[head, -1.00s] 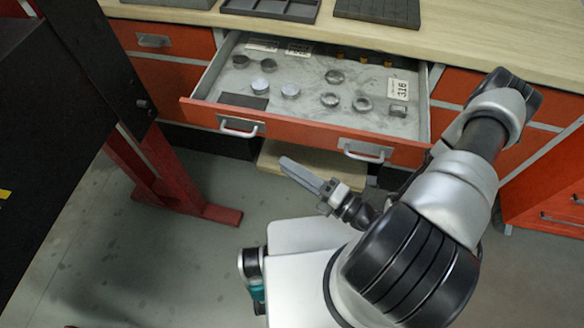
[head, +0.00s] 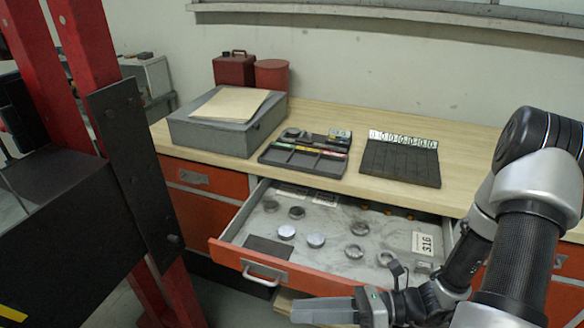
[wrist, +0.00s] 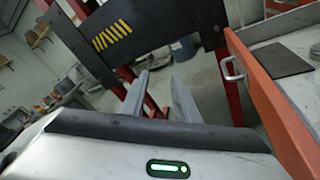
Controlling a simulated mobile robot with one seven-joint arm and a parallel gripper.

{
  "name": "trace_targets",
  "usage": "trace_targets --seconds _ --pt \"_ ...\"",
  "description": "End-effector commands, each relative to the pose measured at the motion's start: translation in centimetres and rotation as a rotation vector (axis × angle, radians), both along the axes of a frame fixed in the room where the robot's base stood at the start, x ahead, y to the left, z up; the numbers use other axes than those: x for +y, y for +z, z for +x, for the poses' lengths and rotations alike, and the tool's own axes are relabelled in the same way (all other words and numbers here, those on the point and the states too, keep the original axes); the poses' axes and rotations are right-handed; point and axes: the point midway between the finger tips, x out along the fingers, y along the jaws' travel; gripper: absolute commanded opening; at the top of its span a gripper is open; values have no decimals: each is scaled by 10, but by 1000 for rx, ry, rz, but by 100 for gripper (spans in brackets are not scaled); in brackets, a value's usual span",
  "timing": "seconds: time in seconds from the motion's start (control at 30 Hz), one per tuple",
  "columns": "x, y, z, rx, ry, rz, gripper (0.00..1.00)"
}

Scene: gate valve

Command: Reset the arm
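My gripper (head: 322,311) is at the lower middle of the head view, with its fingers pointing left, by the front of the open drawer (head: 330,278). In the wrist view my gripper (wrist: 160,80) shows two grey fingers apart with nothing between them, so it is open and empty. My arm bends down from the right side of the head view. The drawer holds several small round metal parts (head: 358,251) and a white label marked 316 (head: 422,243).
The wooden bench top (head: 335,190) carries a grey box (head: 226,122), a divided black tray (head: 306,154) and a dark grooved block (head: 401,162). A red frame with a black plate (head: 131,165) stands at left. The orange drawer front with its handle (wrist: 231,70) shows at right in the wrist view.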

Motion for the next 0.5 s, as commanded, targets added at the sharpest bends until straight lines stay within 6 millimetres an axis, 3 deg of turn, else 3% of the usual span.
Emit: trace_targets --seconds 0.03,0.3,0.5 --pt "0 19 -4 -100 97 -72 28" --pt "-17 80 -32 -606 599 -426 28" --pt "-44 131 -33 -986 952 -699 28"
